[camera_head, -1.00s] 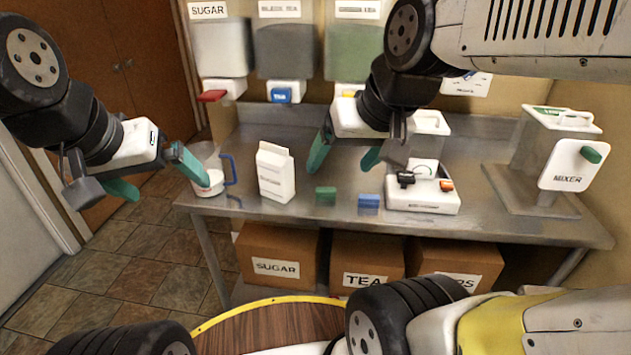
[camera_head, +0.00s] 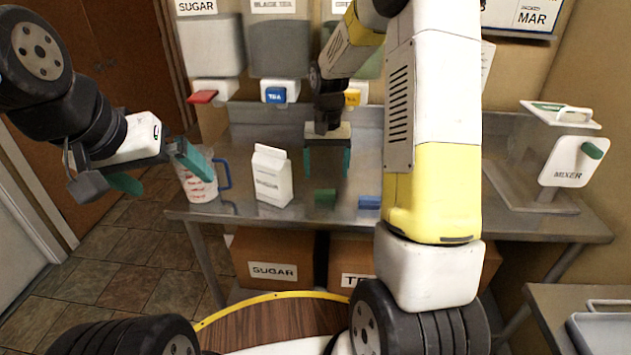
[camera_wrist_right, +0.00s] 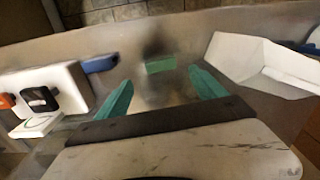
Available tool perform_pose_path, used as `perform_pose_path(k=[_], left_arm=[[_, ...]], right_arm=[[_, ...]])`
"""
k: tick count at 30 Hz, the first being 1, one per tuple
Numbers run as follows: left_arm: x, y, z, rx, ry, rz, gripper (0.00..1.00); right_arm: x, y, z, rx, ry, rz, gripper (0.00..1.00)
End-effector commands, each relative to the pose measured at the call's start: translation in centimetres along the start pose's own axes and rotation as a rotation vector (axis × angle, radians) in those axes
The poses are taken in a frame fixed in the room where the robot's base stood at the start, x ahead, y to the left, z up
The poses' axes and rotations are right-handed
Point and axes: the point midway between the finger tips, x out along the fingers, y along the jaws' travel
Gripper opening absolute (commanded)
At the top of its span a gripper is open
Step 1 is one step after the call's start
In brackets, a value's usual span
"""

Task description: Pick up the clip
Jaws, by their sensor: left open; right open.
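Two small clip-like blocks lie on the steel table: a green clip (camera_head: 325,197) and a blue clip (camera_head: 369,202) to its right. My right gripper (camera_head: 327,163) points down above and behind the green clip, open and empty. In the right wrist view, the green clip (camera_wrist_right: 160,65) shows between and beyond the open fingertips (camera_wrist_right: 162,84), apart from them. The blue clip (camera_wrist_right: 100,63) lies outside the fingers, to the left. My left gripper (camera_head: 160,174) is open and empty at the left, its right finger overlapping the measuring jug in the picture.
A measuring jug (camera_head: 198,184) and a white carton (camera_head: 271,176) stand left of the clips. A white scale (camera_wrist_right: 62,92) shows in the wrist view; my right arm hides it in the head view. A mixer (camera_head: 545,160) stands at the right.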

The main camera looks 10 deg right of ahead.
Motion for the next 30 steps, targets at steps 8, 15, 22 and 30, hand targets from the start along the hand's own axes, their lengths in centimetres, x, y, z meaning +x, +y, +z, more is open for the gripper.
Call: perform_pose_path(k=[8, 15, 22, 30], left_arm=[[0.0, 0.0, 0.0, 0.0, 0.0, 0.0, 1.0], [0.0, 0.0, 0.0, 0.0, 0.0, 0.0, 1.0], [0.0, 0.0, 0.0, 0.0, 0.0, 0.0, 1.0], [0.0, 0.0, 0.0, 0.0, 0.0, 0.0, 1.0]], right_arm=[[3.0, 0.0, 0.1, 0.001, -0.005, 0.002, 0.8], [6.4, -0.2, 1.1, 0.0, -0.007, 0.002, 0.8], [8.0, -0.2, 0.9, 0.0, -0.003, 0.001, 0.8], [7.9, -0.2, 0.9, 0.0, -0.002, 0.001, 0.6]])
